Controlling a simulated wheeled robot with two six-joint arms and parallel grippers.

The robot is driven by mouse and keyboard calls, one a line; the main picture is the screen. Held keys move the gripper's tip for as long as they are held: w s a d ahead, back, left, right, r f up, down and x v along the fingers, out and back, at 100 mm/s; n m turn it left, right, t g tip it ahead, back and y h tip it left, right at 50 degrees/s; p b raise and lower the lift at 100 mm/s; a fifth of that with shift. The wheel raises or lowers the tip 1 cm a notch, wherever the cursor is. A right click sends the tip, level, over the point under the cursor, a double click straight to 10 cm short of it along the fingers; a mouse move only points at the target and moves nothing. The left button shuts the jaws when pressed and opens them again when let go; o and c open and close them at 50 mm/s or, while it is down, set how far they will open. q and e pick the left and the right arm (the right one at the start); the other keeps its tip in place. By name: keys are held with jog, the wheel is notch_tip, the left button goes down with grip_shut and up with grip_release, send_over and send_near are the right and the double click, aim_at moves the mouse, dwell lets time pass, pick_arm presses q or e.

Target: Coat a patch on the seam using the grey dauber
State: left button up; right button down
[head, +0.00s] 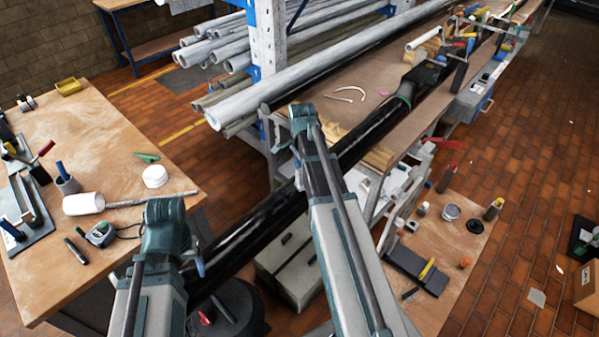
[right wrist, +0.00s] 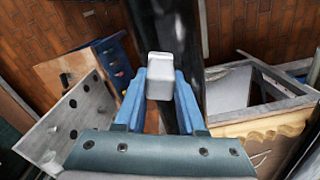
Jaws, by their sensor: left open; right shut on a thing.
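My right gripper (right wrist: 165,95) is shut on a light grey, rounded block, which I take to be the grey dauber (right wrist: 159,75). In the right wrist view the dauber overlaps the black mast (right wrist: 187,25); I cannot tell if they touch. In the head view the long black mast (head: 360,150) runs diagonally from lower left to upper right. My right arm hangs over it, hiding part of it and the dauber. My left gripper (head: 199,266) is open beside the mast's lower left part, mostly hidden by its wrist. I cannot make out the seam or any coated patch.
A wooden bench (head: 110,125) at left holds a white mallet-like tool (head: 84,203), a tape roll (head: 154,176) and small tools. Racked pipes (head: 215,50) stand behind. A dark collar (head: 424,74) surrounds the mast farther up.

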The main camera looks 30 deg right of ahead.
jog(key=shift+w+d, duration=0.25)
jog(key=shift+d, duration=0.45)
jog(key=shift+w+a, duration=0.2)
jog(key=shift+w, duration=0.45)
jog(key=shift+w+a, duration=0.25)
jog(key=shift+w, duration=0.4)
jog(key=shift+w+a, duration=0.2)
jog(key=shift+w, duration=0.45)
pick_arm(q)
jog(key=shift+r, duration=0.15)
pick_arm(e)
jog(key=shift+r, duration=0.15)
pick_arm(q)
notch_tip(320, 180, up, 6)
jog(key=p, duration=0.6)
pick_arm(e)
notch_tip(320, 180, up, 6)
jog(key=shift+f, duration=0.1)
pick_arm(q)
notch_tip(320, 180, up, 3)
jog(key=p, duration=0.3)
pick_arm(e)
notch_tip(320, 180, up, 3)
